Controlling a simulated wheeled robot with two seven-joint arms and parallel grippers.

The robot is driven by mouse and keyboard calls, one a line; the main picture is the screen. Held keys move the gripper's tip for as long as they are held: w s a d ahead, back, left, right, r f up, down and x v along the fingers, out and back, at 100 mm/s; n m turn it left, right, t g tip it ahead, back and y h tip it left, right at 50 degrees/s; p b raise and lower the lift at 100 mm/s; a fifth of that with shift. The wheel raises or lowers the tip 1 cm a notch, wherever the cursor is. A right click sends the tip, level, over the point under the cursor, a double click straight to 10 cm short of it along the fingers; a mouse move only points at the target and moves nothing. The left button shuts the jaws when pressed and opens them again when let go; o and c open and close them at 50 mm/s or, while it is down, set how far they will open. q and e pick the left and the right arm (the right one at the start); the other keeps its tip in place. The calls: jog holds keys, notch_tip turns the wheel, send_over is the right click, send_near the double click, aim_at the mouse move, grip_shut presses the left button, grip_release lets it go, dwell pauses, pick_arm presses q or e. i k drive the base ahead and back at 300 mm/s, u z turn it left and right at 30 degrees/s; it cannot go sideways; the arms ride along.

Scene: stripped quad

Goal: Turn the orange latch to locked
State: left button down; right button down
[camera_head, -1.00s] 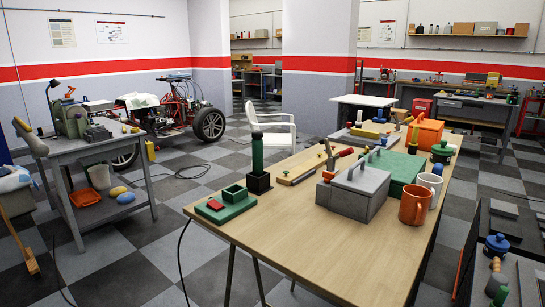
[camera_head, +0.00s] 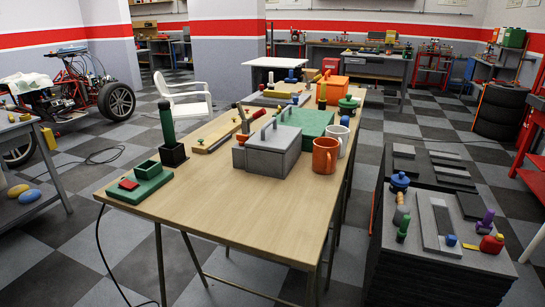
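I cannot make out an orange latch for certain. An orange box (camera_head: 334,91) stands at the far end of the wooden table (camera_head: 215,205), and an orange mug (camera_head: 325,156) stands near its right edge. A grey box with a handle (camera_head: 267,150) is left of the mug, with a green box (camera_head: 305,121) behind it. Any latch on these is too small to tell. Neither of my grippers is in view.
A dark cabinet (camera_head: 415,265) stands right of the table, with a grey plate (camera_head: 437,222), a blue-topped item (camera_head: 400,180) and a red item (camera_head: 491,244) on top. Checkered floor (camera_head: 80,260) is open at front left. A white chair (camera_head: 188,100) stands behind the table.

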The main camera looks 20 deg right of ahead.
aim_at(242, 138)
jog(key=z, duration=0.6)
jog(key=i, duration=0.55)
jog(key=u, duration=1.3)
